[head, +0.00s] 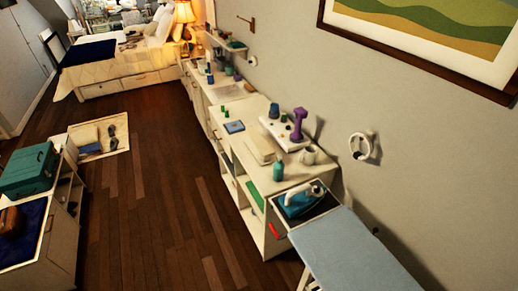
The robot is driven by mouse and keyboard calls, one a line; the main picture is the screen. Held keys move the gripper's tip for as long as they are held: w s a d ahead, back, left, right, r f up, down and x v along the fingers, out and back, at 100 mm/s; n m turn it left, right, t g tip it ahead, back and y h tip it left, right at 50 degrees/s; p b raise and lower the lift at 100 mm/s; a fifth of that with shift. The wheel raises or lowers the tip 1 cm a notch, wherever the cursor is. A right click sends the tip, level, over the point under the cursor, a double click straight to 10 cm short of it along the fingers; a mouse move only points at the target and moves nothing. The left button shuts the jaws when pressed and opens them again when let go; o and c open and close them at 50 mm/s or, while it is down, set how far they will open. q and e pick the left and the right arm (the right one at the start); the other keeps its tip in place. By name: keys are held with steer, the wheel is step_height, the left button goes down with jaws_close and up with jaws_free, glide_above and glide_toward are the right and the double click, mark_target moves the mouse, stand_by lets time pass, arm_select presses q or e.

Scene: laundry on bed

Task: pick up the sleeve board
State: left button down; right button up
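I cannot make out a sleeve board for certain in the head view. The closest large board is a light blue ironing board (358,252) at the bottom right, cut off by the lower edge. A teal and white iron (300,200) rests in a dark-floored tray at its far end. Neither of my grippers shows in this view.
A long pale cabinet (256,213) along the right wall carries a purple dumbbell (299,125), a green bottle (278,170) and several small items. A bed (118,66) stands at the back. A low unit at left holds a teal case (28,170). Open wood floor (165,190) lies between.

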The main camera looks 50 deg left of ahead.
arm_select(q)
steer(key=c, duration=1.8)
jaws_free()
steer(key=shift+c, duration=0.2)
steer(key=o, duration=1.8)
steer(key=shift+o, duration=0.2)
